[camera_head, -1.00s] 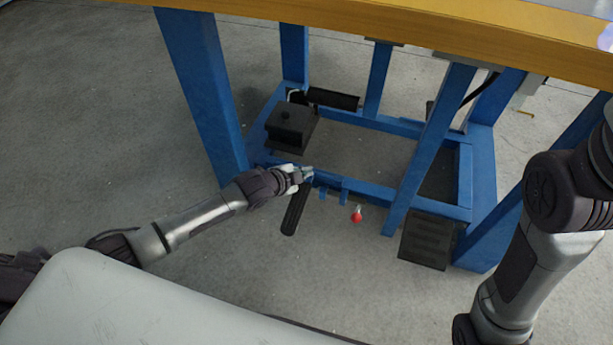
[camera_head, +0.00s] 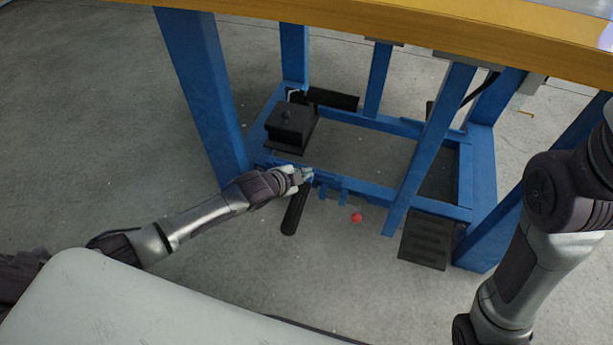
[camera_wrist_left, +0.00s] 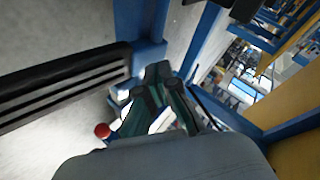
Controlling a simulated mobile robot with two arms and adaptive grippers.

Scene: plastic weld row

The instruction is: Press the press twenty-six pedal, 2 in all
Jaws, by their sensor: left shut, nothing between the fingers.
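My left gripper (camera_head: 306,176) is shut and empty at the front blue rail of the frame under the table. It is at the upper end of a long narrow black pedal (camera_head: 294,212); I cannot tell whether it touches it. A wide ribbed black pedal (camera_head: 425,240) sits at the right front of the frame. A black box-like unit with a knob (camera_head: 290,125) sits at the left. No label shows which pedal is press twenty-six. In the left wrist view, the dark fingers (camera_wrist_left: 166,80) are close together beside a ribbed black bar (camera_wrist_left: 62,88). My right gripper is out of view.
A red ball (camera_head: 356,217) is just in front of the rail; it also shows in the left wrist view (camera_wrist_left: 102,130). Blue legs (camera_head: 205,95) and the yellow-edged tabletop (camera_head: 400,35) enclose the space.

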